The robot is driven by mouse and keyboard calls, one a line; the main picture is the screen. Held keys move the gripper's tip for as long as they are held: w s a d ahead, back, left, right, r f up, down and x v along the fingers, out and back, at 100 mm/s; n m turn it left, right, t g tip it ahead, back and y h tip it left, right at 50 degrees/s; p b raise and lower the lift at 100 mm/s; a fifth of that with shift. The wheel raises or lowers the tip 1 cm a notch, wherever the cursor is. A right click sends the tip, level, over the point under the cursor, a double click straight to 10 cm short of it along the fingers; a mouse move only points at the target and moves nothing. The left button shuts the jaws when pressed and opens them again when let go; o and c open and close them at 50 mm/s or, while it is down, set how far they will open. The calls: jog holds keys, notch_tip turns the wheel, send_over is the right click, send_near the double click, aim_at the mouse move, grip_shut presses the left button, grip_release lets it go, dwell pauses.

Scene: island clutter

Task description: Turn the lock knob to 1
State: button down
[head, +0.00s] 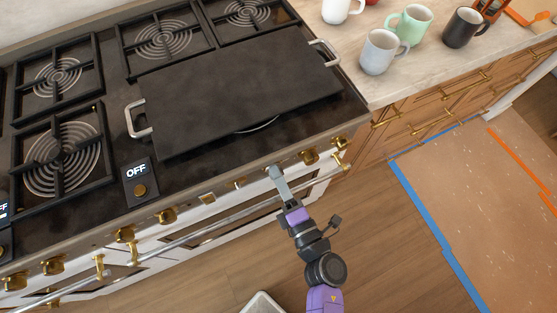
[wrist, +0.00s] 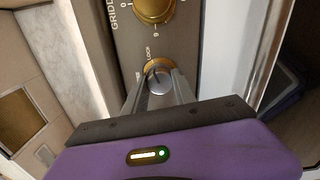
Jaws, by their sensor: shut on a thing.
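The lock knob (wrist: 158,78) is a small round knob with a silver face and a gold ring, on the stove's front panel under the word LOCK in the wrist view. My gripper (wrist: 160,92) is shut on it, one finger on each side. A dark mark shows at the top of the knob's face; the numbers around it are mostly hidden. In the head view my gripper (head: 274,172) reaches the stove front below the griddle's right half and covers the knob.
A larger gold griddle knob (wrist: 155,8) sits close beside the lock knob. A gold knob (head: 309,156) is just right of my gripper. The long oven handle (head: 215,227) runs below the panel. Mugs (head: 379,52) stand on the counter at right.

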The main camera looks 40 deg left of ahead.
dwell(0.4)
jog(key=c, duration=1)
grip_release()
jog(key=shift+d, duration=0.15)
jog(key=v, duration=0.7)
jog(key=shift+s+d, duration=0.15)
jog(key=shift+d, duration=0.1)
